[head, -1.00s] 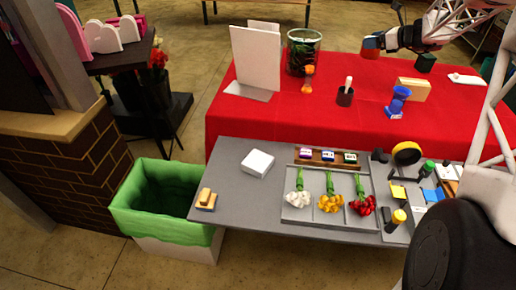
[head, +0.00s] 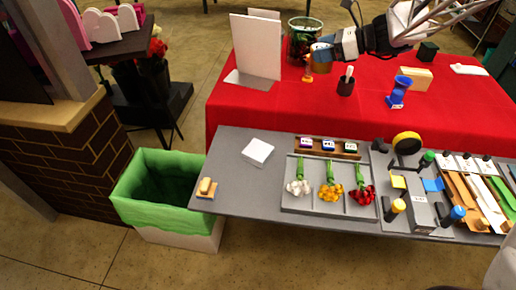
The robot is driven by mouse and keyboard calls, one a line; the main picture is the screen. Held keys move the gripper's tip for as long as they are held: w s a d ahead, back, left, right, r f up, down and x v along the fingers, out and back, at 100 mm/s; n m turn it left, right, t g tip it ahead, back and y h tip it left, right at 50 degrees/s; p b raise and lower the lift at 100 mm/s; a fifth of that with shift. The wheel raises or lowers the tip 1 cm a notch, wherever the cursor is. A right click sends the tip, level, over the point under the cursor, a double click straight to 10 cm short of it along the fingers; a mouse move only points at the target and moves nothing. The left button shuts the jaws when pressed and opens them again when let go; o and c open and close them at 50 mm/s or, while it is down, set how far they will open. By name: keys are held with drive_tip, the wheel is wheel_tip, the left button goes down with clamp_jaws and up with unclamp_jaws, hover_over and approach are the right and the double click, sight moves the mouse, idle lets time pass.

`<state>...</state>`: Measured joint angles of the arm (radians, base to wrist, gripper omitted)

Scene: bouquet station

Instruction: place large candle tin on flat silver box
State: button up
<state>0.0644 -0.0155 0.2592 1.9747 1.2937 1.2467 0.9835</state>
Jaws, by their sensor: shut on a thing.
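My gripper (head: 323,48) is shut on a small copper-brown tin (head: 322,64), which I take to be the large candle tin. It is held in the air, seen against the back of the red table, in front of the glass jar and above the orange bottle. The fingers partly hide the tin, and its exact tilt is hard to tell. The flat silver box (head: 257,152) looks pale, almost white. It lies at the left of the grey table with its top bare, well apart from my gripper and nearer the camera.
A tray (head: 287,206) with white, yellow and red flowers lies right of the box. A white upright board (head: 255,47), glass jar (head: 303,25), orange bottle (head: 307,72), dark cup (head: 345,87) and blue vase (head: 398,92) stand on the red table (head: 290,108). A green-lined bin (head: 150,212) stands left.

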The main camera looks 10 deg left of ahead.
drive_tip(key=s+a+f+n+g, duration=0.1)
drive_tip(key=s+a+g, duration=0.15)
drive_tip(key=s, duration=0.65)
drive_tip(key=s+a+f+n+g, duration=0.15)
drive_tip(key=s+a, duration=0.25)
drive_tip(key=s, duration=0.5)
drive_tip(key=s+a+n+g, duration=0.1)
drive_tip(key=s+a+n, duration=0.15)
drive_tip(key=s, duration=0.75)
wheel_tip(320, 180, down, 16)
drive_tip(key=m, duration=0.1)
drive_tip(key=shift+w+r, duration=0.15)
drive_tip(key=shift+w, duration=0.1)
drive_tip(key=shift+w, duration=0.1)
hover_over(258, 150)
drive_tip(key=shift+w+f, duration=0.1)
drive_tip(key=shift+f, duration=0.65)
drive_tip(key=shift+f, duration=1.75)
drive_tip(key=shift+f, duration=0.1)
